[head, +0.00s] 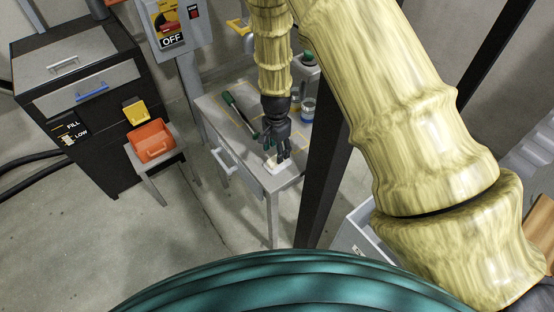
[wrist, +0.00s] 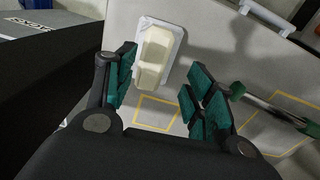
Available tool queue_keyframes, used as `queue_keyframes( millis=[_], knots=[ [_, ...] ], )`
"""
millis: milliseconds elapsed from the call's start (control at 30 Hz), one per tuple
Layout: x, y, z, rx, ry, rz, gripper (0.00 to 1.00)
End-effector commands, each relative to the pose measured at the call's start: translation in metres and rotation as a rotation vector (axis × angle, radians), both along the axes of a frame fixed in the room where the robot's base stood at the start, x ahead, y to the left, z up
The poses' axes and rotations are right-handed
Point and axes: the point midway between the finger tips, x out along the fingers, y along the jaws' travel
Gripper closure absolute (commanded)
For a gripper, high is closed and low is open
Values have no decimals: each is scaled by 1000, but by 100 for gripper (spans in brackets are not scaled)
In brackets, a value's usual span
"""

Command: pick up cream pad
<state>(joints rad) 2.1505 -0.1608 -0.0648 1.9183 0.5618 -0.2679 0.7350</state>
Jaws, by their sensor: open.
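The cream pad (wrist: 155,57) sits on a white tray-like base (wrist: 176,32) on the grey table, near the table's front edge. In the head view the white base (head: 275,169) shows just under my gripper (head: 279,157), and the pad is too small there to make out clearly. In the wrist view my gripper (wrist: 158,90) is open, with its teal-padded fingers apart. The pad lies between and beyond the fingertips, closer to the left finger. Nothing is held.
A green-handled tool (head: 240,112) lies on the table (head: 212,105) behind my gripper. Bottles (head: 307,105) stand at its right, close to a black post (head: 325,165). An orange bin (head: 151,140) is on a small stand at left, beside a black cabinet (head: 90,165).

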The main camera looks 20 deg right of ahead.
Motion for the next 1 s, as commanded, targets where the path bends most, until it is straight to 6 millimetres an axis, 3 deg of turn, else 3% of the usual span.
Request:
queue_keyframes(
  millis=[400,767,1000],
  knots=[
    [-1,0,-35,0,3,1,46],
    [-1,0,-41,0,2,0,46],
    [-1,0,-41,0,2,0,86]
  ],
)
